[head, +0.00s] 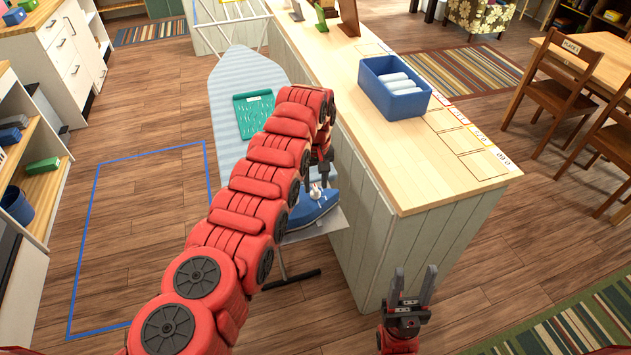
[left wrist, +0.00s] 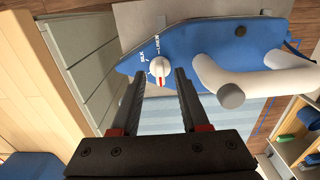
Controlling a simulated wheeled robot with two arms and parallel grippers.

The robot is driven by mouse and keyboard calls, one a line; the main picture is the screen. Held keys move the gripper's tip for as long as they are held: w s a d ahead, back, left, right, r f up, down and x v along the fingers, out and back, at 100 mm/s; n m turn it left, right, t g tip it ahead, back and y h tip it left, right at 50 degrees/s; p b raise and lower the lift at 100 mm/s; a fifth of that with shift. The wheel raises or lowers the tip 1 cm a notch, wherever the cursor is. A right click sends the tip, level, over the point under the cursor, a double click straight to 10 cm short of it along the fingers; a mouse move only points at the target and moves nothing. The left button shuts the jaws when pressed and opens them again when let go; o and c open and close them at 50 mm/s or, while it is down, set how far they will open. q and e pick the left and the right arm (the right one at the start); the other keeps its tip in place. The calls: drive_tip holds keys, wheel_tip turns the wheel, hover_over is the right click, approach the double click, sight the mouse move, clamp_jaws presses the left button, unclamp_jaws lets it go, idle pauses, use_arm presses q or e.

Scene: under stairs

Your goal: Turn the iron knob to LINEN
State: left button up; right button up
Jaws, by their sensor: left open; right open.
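The blue iron (head: 312,210) sits on a grey plate at the near end of the striped ironing board (head: 235,68). Its white knob (left wrist: 158,67) has a red stripe and shows in the left wrist view, with the labels SILK and LINEN printed beside it. The iron's white handle (left wrist: 240,76) is to the right there. My left gripper (head: 320,178) is over the iron, partly hidden by my arm. In the left wrist view its open fingers (left wrist: 159,75) stand on either side of the knob; contact cannot be told. My right gripper (head: 413,285) is open and empty, low beside the counter.
A teal cloth (head: 254,112) lies on the board. The wooden counter (head: 400,150) runs close along the board's right side and bears a blue bin (head: 394,100) with white rolls. Open floor (head: 150,200) with a blue outline lies left of the board.

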use_arm(q)
drive_tip(key=shift+f, duration=0.55)
clamp_jaws()
